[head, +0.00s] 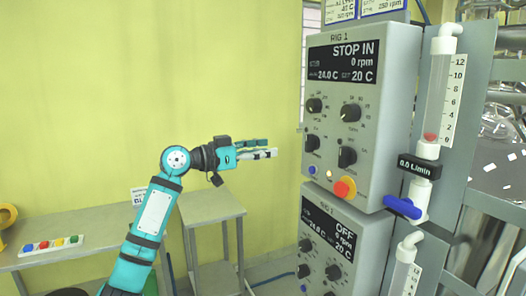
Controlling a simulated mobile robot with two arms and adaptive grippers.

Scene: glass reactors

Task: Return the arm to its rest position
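My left arm (152,222), teal and black, rises from the bottom of the head view. Its wrist is bent so that the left gripper (272,150) points right. The gripper is in the air in front of the yellow-green wall, to the left of the RIG 1 panel and apart from it. Its two fingers lie close together, one above the other, and I cannot tell whether there is a gap. I see nothing held in them. My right gripper is not in view.
The RIG 1 control panel (323,98) shows STOP IN and 0 rpm, with knobs and a red-yellow button (344,188). The RIG 2 panel (340,215) is below. A flow tube (438,95) with a blue handle (403,207) stands right. Grey tables (212,208) stand low left.

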